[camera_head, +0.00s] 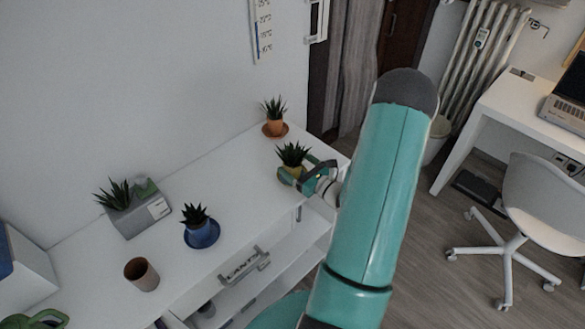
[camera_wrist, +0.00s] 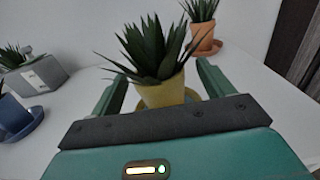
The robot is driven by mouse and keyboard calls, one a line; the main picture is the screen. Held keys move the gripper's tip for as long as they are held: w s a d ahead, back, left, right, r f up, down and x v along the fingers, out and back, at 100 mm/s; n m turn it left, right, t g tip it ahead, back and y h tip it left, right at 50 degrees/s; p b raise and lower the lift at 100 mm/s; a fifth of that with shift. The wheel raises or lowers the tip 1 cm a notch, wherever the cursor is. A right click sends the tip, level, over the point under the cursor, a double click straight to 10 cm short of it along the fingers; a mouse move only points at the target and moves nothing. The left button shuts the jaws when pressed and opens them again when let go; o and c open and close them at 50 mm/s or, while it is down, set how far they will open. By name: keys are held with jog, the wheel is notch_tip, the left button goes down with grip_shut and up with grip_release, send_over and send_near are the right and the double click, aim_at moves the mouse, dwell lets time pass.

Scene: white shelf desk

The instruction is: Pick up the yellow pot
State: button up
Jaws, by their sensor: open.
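The yellow pot (camera_wrist: 161,93) holds a spiky green plant (camera_wrist: 152,50) and stands upright on a yellow saucer (camera_wrist: 190,97) on the white shelf desk. In the head view the pot (camera_head: 291,170) is near the desk's right end, partly hidden by my gripper. My gripper (camera_wrist: 160,85) is open, with one green finger on each side of the pot. In the head view my gripper (camera_head: 308,176) reaches in from the right at pot height. I cannot tell whether either finger touches the pot.
An orange pot (camera_head: 275,127) stands behind, near the wall. A blue pot (camera_head: 200,234), a grey planter (camera_head: 138,212) and a brown cup (camera_head: 141,273) stand to the left on the white desk (camera_head: 235,180). The desktop between the blue and yellow pots is clear.

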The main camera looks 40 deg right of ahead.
aim_at(286, 157)
jog(key=w, duration=0.3)
jog(key=shift+w+a, duration=0.1)
jog(key=shift+w, duration=0.2)
jog(key=c, duration=1.2)
jog(key=shift+c, duration=0.2)
jog(key=shift+r, duration=0.1)
